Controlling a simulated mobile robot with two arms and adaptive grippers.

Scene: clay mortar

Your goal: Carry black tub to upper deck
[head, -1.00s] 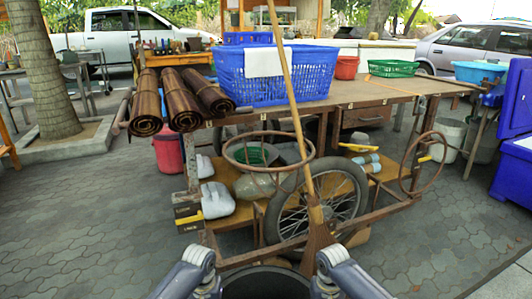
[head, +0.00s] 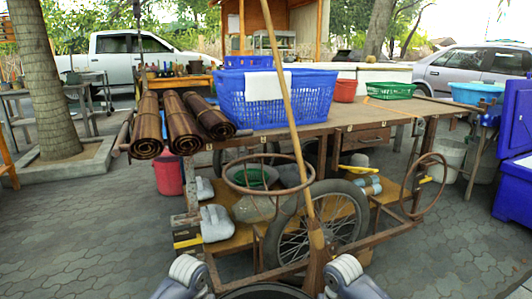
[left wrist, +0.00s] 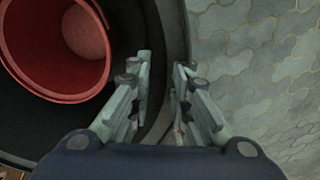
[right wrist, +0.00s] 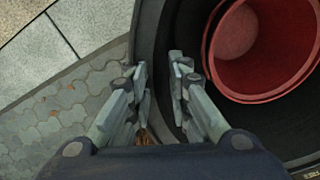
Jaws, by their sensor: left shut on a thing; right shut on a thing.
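The black tub (head: 265,291) shows only as a dark rim at the bottom of the head view, in front of the cart. Both wrist views look down on its thick rim, with a red round vessel (left wrist: 60,90) inside. My left gripper (left wrist: 162,78) is shut on the rim on one side. My right gripper (right wrist: 160,78) is shut on the rim on the opposite side. The upper deck (head: 350,115) is the cart's wooden top, beyond and above the tub. The tub's underside is hidden.
A blue basket (head: 270,105), rolled brown mats (head: 187,120), a red bucket (head: 345,90) and a green basket (head: 390,90) occupy the deck. A broom (head: 290,130) and a metal hoop (head: 268,190) stand at the cart's front. The deck's right half has bare room.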

